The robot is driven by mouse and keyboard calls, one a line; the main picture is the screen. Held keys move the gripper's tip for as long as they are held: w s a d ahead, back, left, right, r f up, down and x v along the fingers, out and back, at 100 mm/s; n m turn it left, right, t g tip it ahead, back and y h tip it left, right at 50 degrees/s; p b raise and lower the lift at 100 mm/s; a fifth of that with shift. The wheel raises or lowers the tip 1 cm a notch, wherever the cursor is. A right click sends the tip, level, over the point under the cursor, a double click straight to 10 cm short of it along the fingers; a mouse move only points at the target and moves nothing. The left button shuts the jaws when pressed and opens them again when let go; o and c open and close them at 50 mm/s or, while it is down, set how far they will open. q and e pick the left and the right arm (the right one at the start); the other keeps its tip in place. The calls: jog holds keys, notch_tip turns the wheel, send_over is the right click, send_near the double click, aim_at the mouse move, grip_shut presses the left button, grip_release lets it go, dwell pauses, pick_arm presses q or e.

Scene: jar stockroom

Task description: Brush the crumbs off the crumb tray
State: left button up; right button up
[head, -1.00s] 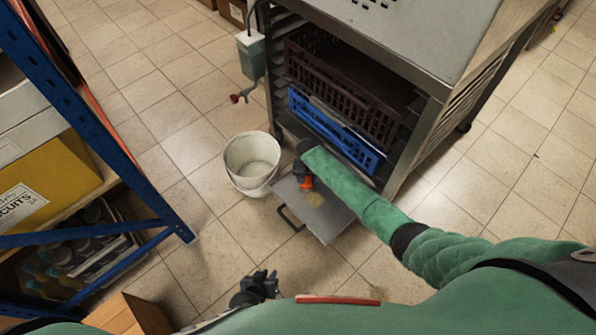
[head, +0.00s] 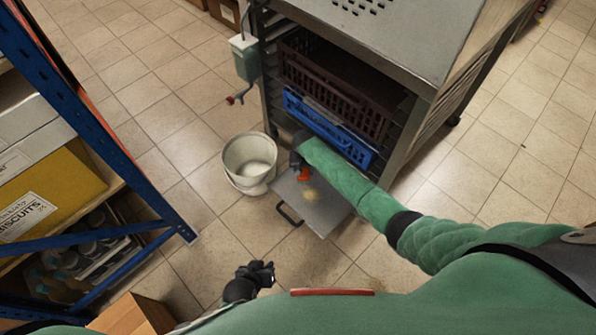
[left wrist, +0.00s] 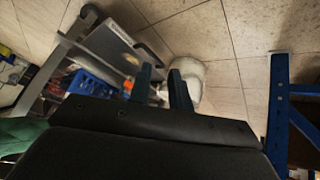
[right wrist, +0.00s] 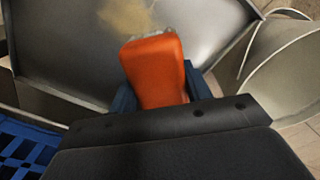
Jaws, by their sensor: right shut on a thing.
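The grey crumb tray (head: 323,217) juts out low from the metal rack, with a dark handle at its left edge. A tan patch of crumbs (head: 309,195) lies on it and shows in the right wrist view (right wrist: 125,15). My right gripper (head: 300,164) is over the rack-side part of the tray, shut on an orange-handled tool (right wrist: 155,70). The tool's working end is mostly hidden; whether it touches the tray is unclear. My left gripper (head: 265,270) is open and empty, low in front of my body; its fingers stand apart in the left wrist view (left wrist: 162,80).
A white bucket (head: 249,168) stands on the floor beside the tray's left edge. The rack (head: 418,95) holds a brown crate (head: 330,90) and a blue crate (head: 325,130). A blue-framed shelf (head: 120,165) stands at left. A cardboard box (head: 135,315) is at lower left.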

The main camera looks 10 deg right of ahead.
pick_arm(q)
notch_tip(320, 180, up, 7)
jog(key=p, duration=0.1)
jog(key=shift+a+f+g, duration=0.2)
jog(key=shift+a+g, duration=0.1)
jog(key=shift+f, duration=0.1)
dwell(0.3)
